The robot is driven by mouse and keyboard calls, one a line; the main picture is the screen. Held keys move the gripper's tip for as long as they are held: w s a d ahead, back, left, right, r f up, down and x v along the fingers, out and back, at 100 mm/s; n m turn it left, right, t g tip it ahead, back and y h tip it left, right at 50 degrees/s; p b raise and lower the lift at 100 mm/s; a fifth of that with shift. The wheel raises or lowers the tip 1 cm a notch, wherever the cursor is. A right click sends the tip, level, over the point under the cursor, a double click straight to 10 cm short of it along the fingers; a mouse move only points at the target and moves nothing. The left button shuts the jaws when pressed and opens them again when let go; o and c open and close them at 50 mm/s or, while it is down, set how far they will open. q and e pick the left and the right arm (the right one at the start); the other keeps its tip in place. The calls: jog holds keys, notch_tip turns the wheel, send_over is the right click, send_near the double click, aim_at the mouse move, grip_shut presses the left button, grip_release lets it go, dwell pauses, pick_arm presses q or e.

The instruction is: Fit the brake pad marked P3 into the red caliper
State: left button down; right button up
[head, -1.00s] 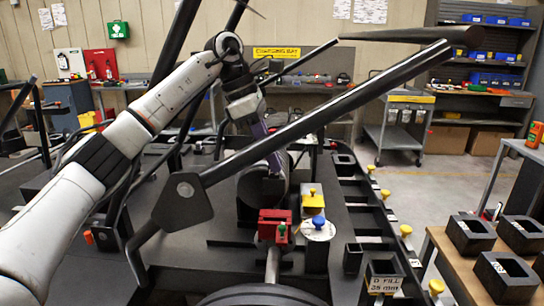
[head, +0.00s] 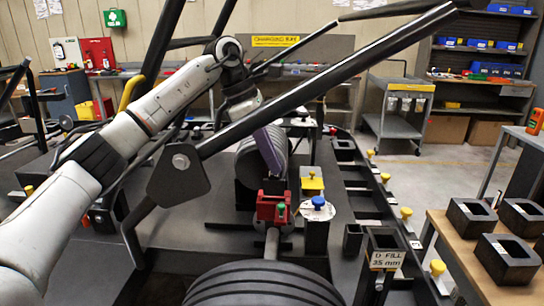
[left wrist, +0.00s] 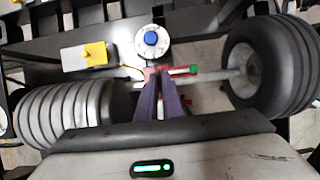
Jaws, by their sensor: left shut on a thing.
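The red caliper (head: 267,207) sits on the axle between two grooved tyres, with a green knob (head: 281,209) on its near side. It also shows in the left wrist view (left wrist: 154,71), partly hidden behind my fingertips. My left gripper (head: 272,155) has long purple fingers pointing down just above the caliper. In the left wrist view its fingers (left wrist: 160,97) are close together over the caliper, shut on a thin piece, apparently the brake pad, mostly hidden between them. Its mark cannot be read, and I cannot tell whether it touches the caliper. My right gripper is not in view.
A yellow-knobbed block (head: 312,183) and a white disc with a blue knob (head: 318,208) stand right of the caliper. A large tyre (head: 262,285) is in front. A black bar (head: 320,90) crosses the view. Black bins (head: 507,259) sit on the right table.

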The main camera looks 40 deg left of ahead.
aim_at(272, 179)
pick_arm(q)
jog(key=shift+p, duration=0.55)
dwell(0.9)
jog(key=shift+p, duration=0.6)
dwell(0.4)
jog(key=shift+f+b, duration=1.5)
jog(key=shift+f, duration=1.35)
jog(key=c, duration=1.8)
grip_release()
jog(key=shift+c, duration=0.2)
jog(key=v, duration=1)
jog(key=shift+r, duration=0.2)
